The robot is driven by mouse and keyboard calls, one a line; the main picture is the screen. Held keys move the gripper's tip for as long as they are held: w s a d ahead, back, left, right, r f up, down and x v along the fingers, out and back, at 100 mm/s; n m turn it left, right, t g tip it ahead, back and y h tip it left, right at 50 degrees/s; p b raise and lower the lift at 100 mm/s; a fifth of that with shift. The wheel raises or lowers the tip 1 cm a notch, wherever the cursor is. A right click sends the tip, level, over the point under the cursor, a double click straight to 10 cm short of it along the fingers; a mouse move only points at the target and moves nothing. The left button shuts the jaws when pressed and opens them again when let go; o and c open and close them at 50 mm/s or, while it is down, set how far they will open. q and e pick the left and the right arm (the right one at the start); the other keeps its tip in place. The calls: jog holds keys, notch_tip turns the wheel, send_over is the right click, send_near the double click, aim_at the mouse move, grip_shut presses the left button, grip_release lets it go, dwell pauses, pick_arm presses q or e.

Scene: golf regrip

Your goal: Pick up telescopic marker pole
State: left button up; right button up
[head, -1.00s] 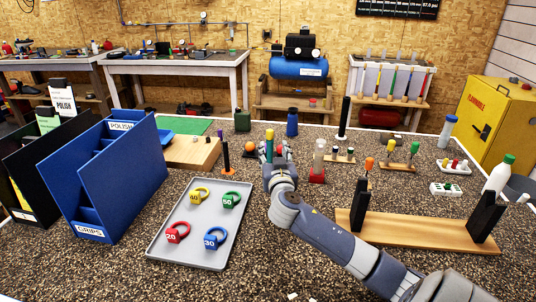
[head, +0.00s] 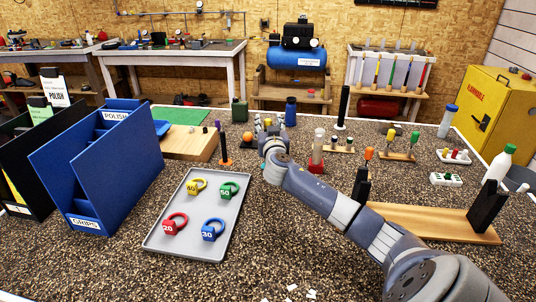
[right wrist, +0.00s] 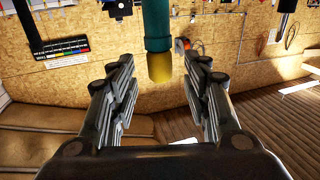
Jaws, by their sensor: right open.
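A teal pole with a yellow end (right wrist: 159,66) comes down from the top of the right wrist view, likely the marker pole. My right gripper (right wrist: 161,78) is open, with a finger on each side of the yellow end and a visible gap on both sides. In the head view the right gripper (head: 270,132) is at the far middle of the table, seen from behind. A small yellow tip (head: 268,122) shows there, and my wrist hides most of the pole. My left gripper is not in view.
A grey tray (head: 158,233) with several coloured rings lies at front left, beside a blue bin (head: 110,165). A red-based clear tube (head: 317,150) stands right of my gripper. A wooden rack (head: 430,222) with black uprights is near my right forearm.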

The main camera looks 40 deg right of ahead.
jog(key=shift+x, duration=1.05)
grip_shut()
jog(key=shift+r, duration=0.15)
